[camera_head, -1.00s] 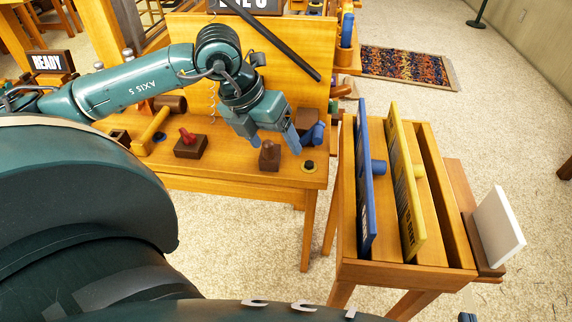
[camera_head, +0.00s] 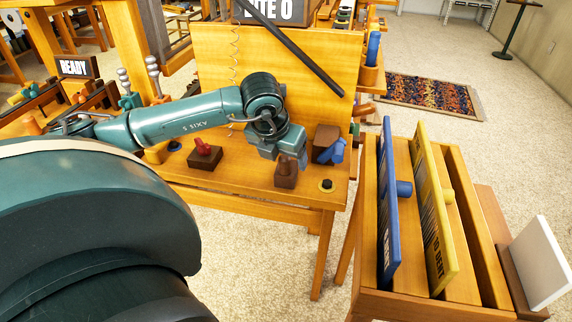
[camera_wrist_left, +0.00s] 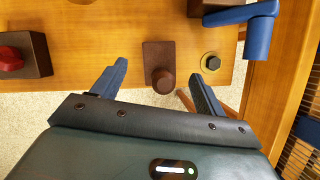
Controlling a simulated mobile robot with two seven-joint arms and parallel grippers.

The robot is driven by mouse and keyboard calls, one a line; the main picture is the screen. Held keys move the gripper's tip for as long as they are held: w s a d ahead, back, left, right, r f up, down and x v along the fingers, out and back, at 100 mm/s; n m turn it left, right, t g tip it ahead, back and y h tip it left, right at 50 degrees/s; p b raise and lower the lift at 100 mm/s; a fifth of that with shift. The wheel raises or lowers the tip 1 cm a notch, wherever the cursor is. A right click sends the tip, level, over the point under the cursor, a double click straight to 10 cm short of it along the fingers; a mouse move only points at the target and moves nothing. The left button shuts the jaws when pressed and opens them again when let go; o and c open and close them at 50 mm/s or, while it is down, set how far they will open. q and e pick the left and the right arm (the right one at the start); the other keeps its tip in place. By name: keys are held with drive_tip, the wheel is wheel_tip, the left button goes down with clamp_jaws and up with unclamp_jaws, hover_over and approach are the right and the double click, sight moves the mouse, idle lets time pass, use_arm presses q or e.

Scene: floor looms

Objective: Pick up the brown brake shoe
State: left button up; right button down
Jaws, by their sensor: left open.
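The brown brake shoe (camera_head: 286,176) is a small dark-brown block with a round knob, standing near the front edge of the wooden bench. In the left wrist view the brake shoe (camera_wrist_left: 158,54) lies between and just beyond my open fingers, its knob toward me. My left gripper (camera_head: 289,157) is open and empty over the shoe in the head view, partly covering it. In the left wrist view my left gripper (camera_wrist_left: 158,72) has one blue-grey finger on each side of the knob, with a gap on both sides. My right gripper is not in view.
A red knob on a brown block (camera_head: 205,153) stands left of the shoe. A black button on a yellow ring (camera_head: 326,185) and a blue-handled brown block (camera_head: 325,140) are on the right. A rack with blue (camera_head: 387,210) and yellow (camera_head: 433,210) boards stands further right.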

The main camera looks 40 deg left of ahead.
use_arm(q)
drive_tip(key=x, duration=0.2)
drive_tip(key=shift+w+f, duration=0.15)
drive_tip(key=shift+f, duration=0.1)
drive_tip(key=shift+c, duration=0.5)
drive_tip(key=c, duration=1)
